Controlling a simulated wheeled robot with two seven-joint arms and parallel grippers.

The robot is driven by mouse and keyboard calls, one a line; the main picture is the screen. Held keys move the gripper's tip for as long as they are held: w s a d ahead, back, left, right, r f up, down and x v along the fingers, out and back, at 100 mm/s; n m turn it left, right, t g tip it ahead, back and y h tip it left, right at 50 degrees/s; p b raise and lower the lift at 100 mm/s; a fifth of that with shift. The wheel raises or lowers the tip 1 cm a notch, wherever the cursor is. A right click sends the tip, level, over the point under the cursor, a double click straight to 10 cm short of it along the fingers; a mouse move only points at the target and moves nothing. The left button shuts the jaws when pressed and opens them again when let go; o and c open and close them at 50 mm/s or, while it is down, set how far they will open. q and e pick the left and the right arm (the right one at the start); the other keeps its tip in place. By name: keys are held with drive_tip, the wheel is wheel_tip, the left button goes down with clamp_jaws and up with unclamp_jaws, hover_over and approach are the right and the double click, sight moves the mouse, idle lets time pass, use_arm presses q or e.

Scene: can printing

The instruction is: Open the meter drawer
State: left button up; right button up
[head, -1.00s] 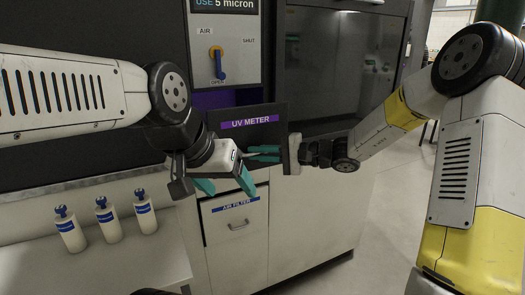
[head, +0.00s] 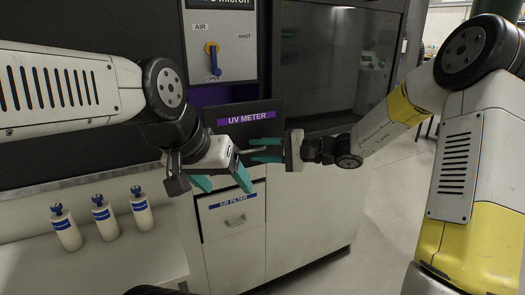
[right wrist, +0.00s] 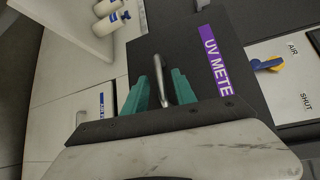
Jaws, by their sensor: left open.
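The meter drawer is the black panel with a purple UV METER label (head: 250,117) in the head view; the label also shows in the right wrist view (right wrist: 216,60). Its silver handle (right wrist: 164,82) stands between the teal fingers of my right gripper (right wrist: 160,88). In the head view my right gripper (head: 267,150) comes from the right, in front of the drawer's lower part. Its fingers look apart, with a gap around the handle. My left gripper (head: 222,184) is open and empty, below and left of the label. Whether the drawer is slightly out is hard to tell.
The air filter drawer (head: 232,222) is just below, behind my left gripper. Several white bottles (head: 103,216) stand on the ledge at left. A blue switch (head: 213,60) sits on a panel above. Open floor (head: 385,215) lies at the right.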

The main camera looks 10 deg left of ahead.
drive_tip(key=v, duration=0.6)
drive_tip(key=shift+d, duration=0.15)
drive_tip(key=shift+s, duration=0.1)
drive_tip(key=s+d+n+g+h, duration=0.1)
drive_tip(key=s+d+n+h, duration=0.1)
drive_tip(key=s+h, duration=0.35)
drive_tip(key=s+d+n+g+h, duration=0.1)
drive_tip(key=s+d+n+h, duration=0.1)
drive_tip(key=s, duration=0.7)
drive_tip(key=s+d+r+t+h, duration=0.1)
drive_tip(key=s+d+t+h, duration=0.1)
drive_tip(key=d, duration=0.5)
drive_tip(key=s+d+r+t+h, duration=0.2)
drive_tip(key=s+d+t+h, duration=0.1)
drive_tip(key=s+d, duration=0.3)
drive_tip(key=shift+d+h, duration=0.75)
drive_tip(key=shift+d, duration=0.2)
drive_tip(key=shift+r, duration=0.1)
